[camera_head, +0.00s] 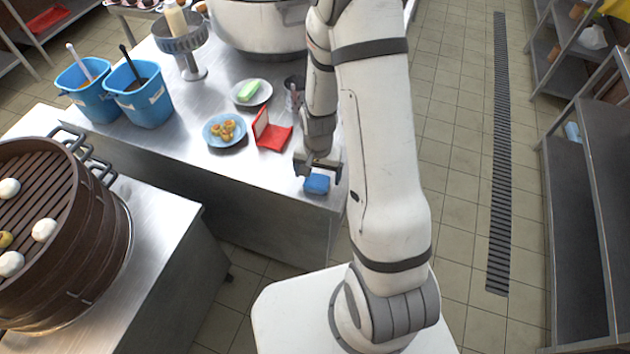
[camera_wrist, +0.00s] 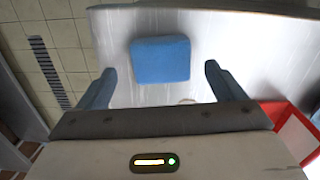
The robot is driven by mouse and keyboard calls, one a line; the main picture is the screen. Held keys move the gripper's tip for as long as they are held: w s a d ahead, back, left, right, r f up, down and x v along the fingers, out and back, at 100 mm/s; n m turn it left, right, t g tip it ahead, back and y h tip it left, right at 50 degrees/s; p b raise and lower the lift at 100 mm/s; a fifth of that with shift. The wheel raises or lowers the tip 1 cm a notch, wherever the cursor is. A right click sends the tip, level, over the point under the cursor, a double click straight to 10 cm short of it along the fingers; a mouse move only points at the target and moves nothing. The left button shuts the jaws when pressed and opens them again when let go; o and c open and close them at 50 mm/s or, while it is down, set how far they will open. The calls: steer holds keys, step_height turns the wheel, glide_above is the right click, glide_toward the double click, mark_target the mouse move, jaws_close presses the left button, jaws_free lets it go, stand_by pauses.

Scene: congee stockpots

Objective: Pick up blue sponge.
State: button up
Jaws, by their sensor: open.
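The blue sponge (camera_head: 317,184) lies on the steel counter (camera_head: 277,181) near its front right corner. In the wrist view the sponge (camera_wrist: 160,60) is a rounded blue block lying flat, seen beyond my fingertips and roughly between their lines. My gripper (camera_head: 318,172) is right by the sponge in the head view and covers part of it from above. In the wrist view my gripper (camera_wrist: 159,78) is open, with its two blue-grey fingers apart and nothing between them. The fingers appear not to touch the sponge.
A red open box (camera_head: 270,132) stands left of my gripper; its red edge (camera_wrist: 277,108) shows at right in the wrist view. A blue plate of food (camera_head: 225,131), a dish with a green-white block (camera_head: 251,92) and a large pot (camera_head: 258,28) stand farther back. The counter's edge is close.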

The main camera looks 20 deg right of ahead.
mark_target(317, 180)
steer(key=shift+a+f, duration=0.1)
steer(key=shift+f, duration=1.4)
steer(key=shift+c, duration=0.2)
steer(key=c, duration=1)
steer(key=shift+r+b, duration=0.5)
steer(key=shift+r, duration=4.5)
